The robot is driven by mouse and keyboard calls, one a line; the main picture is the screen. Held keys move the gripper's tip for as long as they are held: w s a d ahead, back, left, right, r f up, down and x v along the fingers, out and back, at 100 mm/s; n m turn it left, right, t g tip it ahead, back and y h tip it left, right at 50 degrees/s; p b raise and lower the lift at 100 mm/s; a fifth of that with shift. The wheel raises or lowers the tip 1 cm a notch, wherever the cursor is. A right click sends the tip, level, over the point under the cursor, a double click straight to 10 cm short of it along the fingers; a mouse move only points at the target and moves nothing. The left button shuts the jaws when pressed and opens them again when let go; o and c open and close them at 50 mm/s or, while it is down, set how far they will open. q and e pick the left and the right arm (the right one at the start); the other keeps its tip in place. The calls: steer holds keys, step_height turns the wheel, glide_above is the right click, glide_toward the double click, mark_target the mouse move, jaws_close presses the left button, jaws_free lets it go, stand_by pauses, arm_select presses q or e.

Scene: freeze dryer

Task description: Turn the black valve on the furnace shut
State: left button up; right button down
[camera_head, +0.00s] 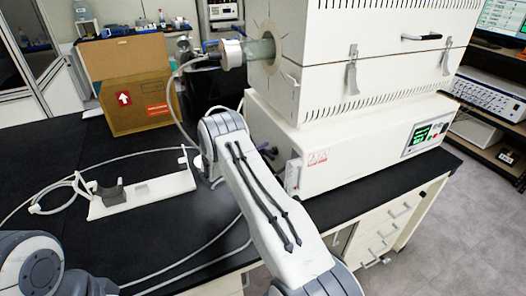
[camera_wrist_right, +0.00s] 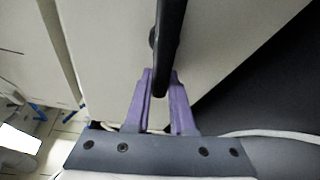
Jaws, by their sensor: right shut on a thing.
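The furnace (camera_head: 335,130) is a large white cabinet on the dark bench, with a clear tube (camera_head: 258,50) coming out of its left side. In the right wrist view, the black valve (camera_wrist_right: 171,40) shows as a dark bar coming down from the top, in front of a pale panel. My right gripper (camera_wrist_right: 160,83) has its purple fingers shut on the lower part of this bar. In the head view, my right arm reaches to the furnace's lower left side and hides most of the gripper and the valve. My left gripper is out of view; only part of that arm shows at bottom left.
A white stand with a black cradle (camera_head: 110,193) lies on the left of the bench. A cardboard box (camera_head: 135,100) stands behind it. A thin pale hose (camera_head: 70,208) loops over the bench. The bench front edge runs below the furnace.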

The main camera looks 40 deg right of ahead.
steer(key=n, duration=0.1)
steer(key=f+n+y+b, duration=0.1)
steer(key=shift+s+a+f+n+g, duration=0.15)
steer(key=shift+s+n+g, duration=0.1)
steer(key=shift+n+g, duration=0.15)
steer(key=shift+s+f+n+g+y+b, duration=0.15)
steer(key=shift+n+g+y+b, duration=0.1)
steer(key=shift+n, duration=0.3)
steer(key=shift+s+f+n+g+y+b, duration=0.15)
steer(key=shift+n+g+y+b, duration=0.1)
steer(key=shift+n, duration=0.3)
steer(key=n+g, duration=0.1)
steer(key=s+n+y, duration=0.1)
steer(key=n, duration=0.1)
steer(key=shift+a+f+g, duration=0.2)
steer(key=shift+f+g, duration=0.15)
steer(key=shift+g, duration=0.05)
steer(key=shift+s+a+f+n+g+y, duration=0.1)
steer(key=shift+s+n+g+y, duration=0.1)
steer(key=shift+s+n+g, duration=0.35)
steer(key=shift+s+a+f+n+g+y, duration=0.1)
steer(key=shift+n+g+y, duration=0.2)
steer(key=shift+n, duration=0.55)
steer(key=c, duration=0.8)
jaws_free()
steer(key=shift+d+r, duration=0.1)
steer(key=shift+o, duration=0.2)
steer(key=b+v, duration=0.1)
steer(key=v, duration=0.9)
steer(key=shift+a, duration=0.3)
